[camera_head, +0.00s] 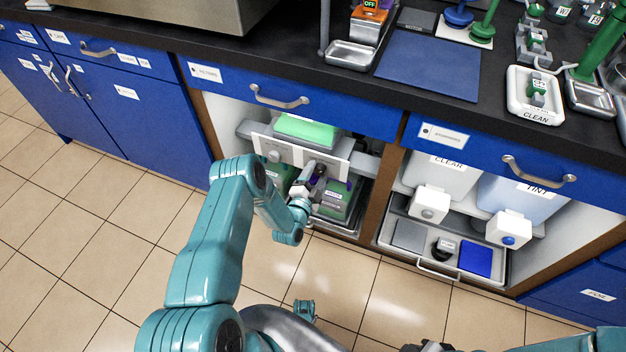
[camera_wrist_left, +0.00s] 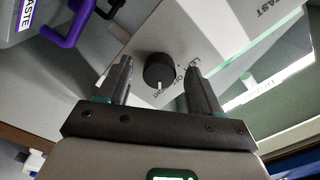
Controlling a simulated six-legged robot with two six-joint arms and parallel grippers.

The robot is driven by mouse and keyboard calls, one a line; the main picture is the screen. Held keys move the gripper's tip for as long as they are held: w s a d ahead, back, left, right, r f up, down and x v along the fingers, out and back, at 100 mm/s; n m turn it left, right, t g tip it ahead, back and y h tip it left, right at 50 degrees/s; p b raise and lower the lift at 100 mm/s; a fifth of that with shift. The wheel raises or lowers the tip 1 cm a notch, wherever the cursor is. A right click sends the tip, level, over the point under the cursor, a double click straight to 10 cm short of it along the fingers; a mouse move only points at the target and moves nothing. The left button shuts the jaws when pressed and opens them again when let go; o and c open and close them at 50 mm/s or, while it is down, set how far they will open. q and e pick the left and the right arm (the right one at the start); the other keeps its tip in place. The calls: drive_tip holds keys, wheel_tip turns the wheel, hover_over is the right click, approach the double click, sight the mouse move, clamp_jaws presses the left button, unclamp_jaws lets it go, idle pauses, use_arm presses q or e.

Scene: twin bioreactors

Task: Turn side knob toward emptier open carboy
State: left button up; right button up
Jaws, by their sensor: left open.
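A black round knob (camera_wrist_left: 158,69) with a white mark sits on a pale panel in the left wrist view. The mark points toward the bottom of the picture, near partly readable lettering. My left gripper (camera_wrist_left: 160,84) is open, with one finger on each side of the knob; I cannot tell whether they touch it. In the head view my left gripper (camera_head: 312,178) reaches the white panel (camera_head: 341,168) in the left bay. Green carboys stand below the panel, one (camera_head: 335,202) to the right, partly hidden. A container with a purple handle (camera_wrist_left: 72,25) is labelled WASTE. Liquid levels are unclear.
A brown divider (camera_head: 385,200) separates the bays. The black counter above overhangs them. The tiled floor in front is mostly free.

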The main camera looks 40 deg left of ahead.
use_arm(q)
drive_tip(key=p+v, duration=0.3)
drive_tip(key=v, duration=1.3)
drive_tip(key=shift+s, duration=0.2)
